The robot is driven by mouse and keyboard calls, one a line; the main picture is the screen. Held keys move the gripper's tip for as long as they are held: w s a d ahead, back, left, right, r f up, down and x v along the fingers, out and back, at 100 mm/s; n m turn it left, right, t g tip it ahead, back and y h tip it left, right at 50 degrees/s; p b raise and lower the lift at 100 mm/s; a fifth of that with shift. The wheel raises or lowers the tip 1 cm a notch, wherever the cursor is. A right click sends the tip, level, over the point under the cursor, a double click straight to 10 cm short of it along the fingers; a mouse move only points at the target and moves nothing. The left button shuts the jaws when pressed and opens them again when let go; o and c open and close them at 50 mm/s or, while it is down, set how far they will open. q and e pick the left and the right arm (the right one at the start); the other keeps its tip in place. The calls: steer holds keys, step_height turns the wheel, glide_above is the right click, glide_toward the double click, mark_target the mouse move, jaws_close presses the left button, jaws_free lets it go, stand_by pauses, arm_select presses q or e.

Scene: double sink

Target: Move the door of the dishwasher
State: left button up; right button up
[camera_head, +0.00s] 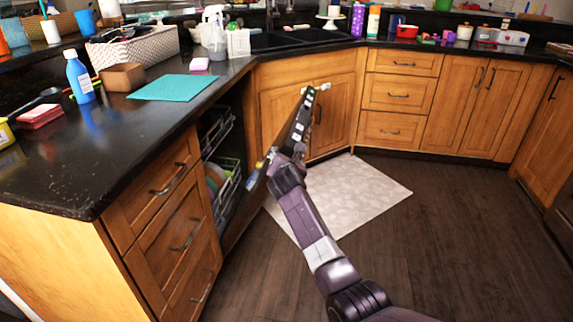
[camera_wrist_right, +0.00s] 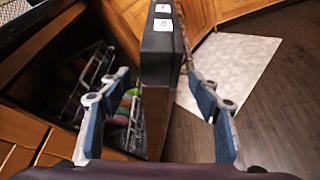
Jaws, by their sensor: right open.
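The dishwasher door (camera_head: 298,128) stands partly open, seen nearly edge-on, its dark top edge carrying white-marked buttons. Behind it the dishwasher (camera_head: 222,165) shows wire racks with dishes. My right gripper (camera_head: 266,168) is at the door's edge, partly hidden by its own wrist. In the right wrist view, the door (camera_wrist_right: 161,50) runs between the two blue fingers of my open right gripper (camera_wrist_right: 157,92). One finger is on the inner, rack side and one on the outer side, with gaps visible on both sides. My left gripper is not in view.
A dark counter (camera_head: 75,185) with drawers below stands left of the dishwasher. Cabinets (camera_head: 275,108) under the sink stand behind the door. A pale mat (camera_head: 365,195) lies on the floor, and the wooden floor (camera_head: 455,235) to the right is clear.

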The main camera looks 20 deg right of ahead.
steer(key=v, duration=0.7)
stand_by(0.5)
